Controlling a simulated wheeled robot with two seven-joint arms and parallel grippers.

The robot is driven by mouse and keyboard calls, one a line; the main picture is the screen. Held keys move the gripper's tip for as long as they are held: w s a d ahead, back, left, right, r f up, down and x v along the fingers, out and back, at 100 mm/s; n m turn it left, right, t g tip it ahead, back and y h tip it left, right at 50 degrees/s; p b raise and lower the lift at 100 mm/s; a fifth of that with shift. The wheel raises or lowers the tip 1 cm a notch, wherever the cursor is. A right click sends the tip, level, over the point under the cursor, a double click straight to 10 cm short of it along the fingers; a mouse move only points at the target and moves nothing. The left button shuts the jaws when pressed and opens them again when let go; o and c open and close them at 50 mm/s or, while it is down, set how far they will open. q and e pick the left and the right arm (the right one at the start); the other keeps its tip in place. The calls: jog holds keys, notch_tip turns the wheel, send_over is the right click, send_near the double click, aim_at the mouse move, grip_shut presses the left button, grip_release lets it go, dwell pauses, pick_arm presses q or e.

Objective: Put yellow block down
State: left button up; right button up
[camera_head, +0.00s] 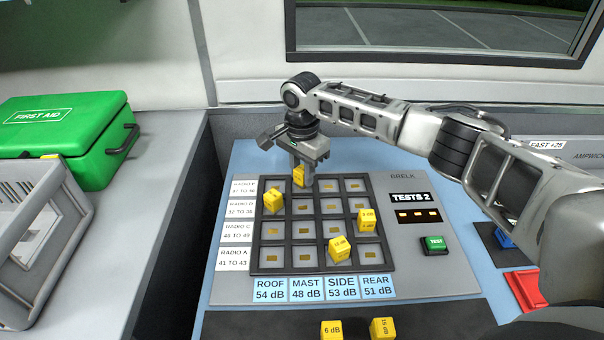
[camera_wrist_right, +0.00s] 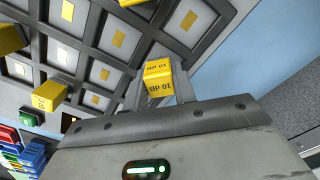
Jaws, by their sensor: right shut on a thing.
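My right gripper (camera_head: 301,180) points down at the top row of the grid panel (camera_head: 387,262). It is shut on a yellow block (camera_head: 299,174), which sits at or just above the second cell from the left in that row. In the right wrist view the held block (camera_wrist_right: 158,72) shows between the fingers, marked 10 dB. I cannot tell whether it touches the cell floor. My left gripper is not in view.
Another yellow block (camera_head: 273,202) stands close by in the left column. Further yellow blocks stand lower right (camera_head: 340,250) and at the right (camera_head: 365,220). Two lie in front of the panel (camera_head: 382,328). A green TEST button (camera_head: 433,244) is right; a green first aid box (camera_head: 62,135) is left.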

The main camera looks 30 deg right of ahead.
aim_at(302, 169)
jog(key=shift+f, duration=0.5)
jog(key=o, duration=1)
jog(key=shift+f, duration=0.15)
notch_tip(302, 169, up, 12)
jog(key=shift+r, duration=0.2)
